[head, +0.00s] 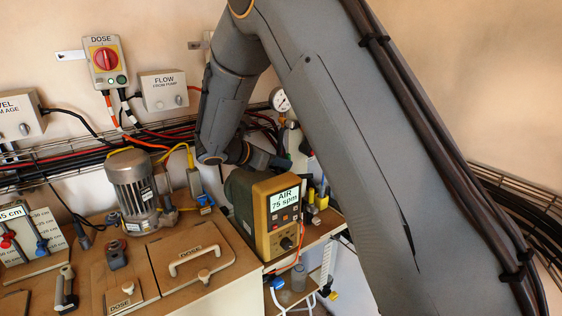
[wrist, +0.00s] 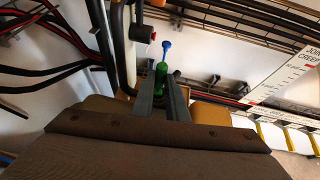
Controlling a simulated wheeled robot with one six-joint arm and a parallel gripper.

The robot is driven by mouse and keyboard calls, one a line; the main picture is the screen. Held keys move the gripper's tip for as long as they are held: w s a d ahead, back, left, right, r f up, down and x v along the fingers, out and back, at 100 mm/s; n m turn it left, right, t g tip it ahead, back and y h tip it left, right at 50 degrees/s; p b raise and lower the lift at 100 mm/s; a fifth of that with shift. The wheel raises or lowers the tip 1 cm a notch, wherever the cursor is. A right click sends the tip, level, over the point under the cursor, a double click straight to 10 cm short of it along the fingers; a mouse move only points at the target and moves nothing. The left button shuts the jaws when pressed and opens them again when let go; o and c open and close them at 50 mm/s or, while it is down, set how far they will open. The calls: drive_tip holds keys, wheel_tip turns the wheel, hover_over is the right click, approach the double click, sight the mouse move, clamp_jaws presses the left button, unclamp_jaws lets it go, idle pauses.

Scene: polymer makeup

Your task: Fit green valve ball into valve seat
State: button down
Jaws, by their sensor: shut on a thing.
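In the wrist view my gripper (wrist: 162,82) has its two grey fingers close together on a small green piece (wrist: 161,71), which I take to be the green valve ball. Its lower part is hidden between the fingers. A blue piece on a thin stem (wrist: 166,47) shows just beyond the green piece; I cannot tell whether they touch. In the head view the gripper's fingers are not clear, as the arm's end lies behind the gold pump box (head: 264,210). I cannot make out the valve seat in either view.
A pressure gauge (head: 280,100) and pipework stand behind the pump box. A grey motor (head: 134,185) and a handled lid (head: 195,262) are on the bench at left. In the wrist view, black cables (wrist: 45,55) and a wire tray (wrist: 235,25) run close by.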

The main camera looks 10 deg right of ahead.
drive_tip(key=shift+f+b, duration=0.3)
drive_tip(key=shift+f, duration=0.35)
drive_tip(key=c, duration=1.7)
unclamp_jaws()
drive_tip(key=shift+o, duration=0.2)
drive_tip(key=shift+b+v, duration=1.15)
drive_tip(key=shift+v, duration=2.8)
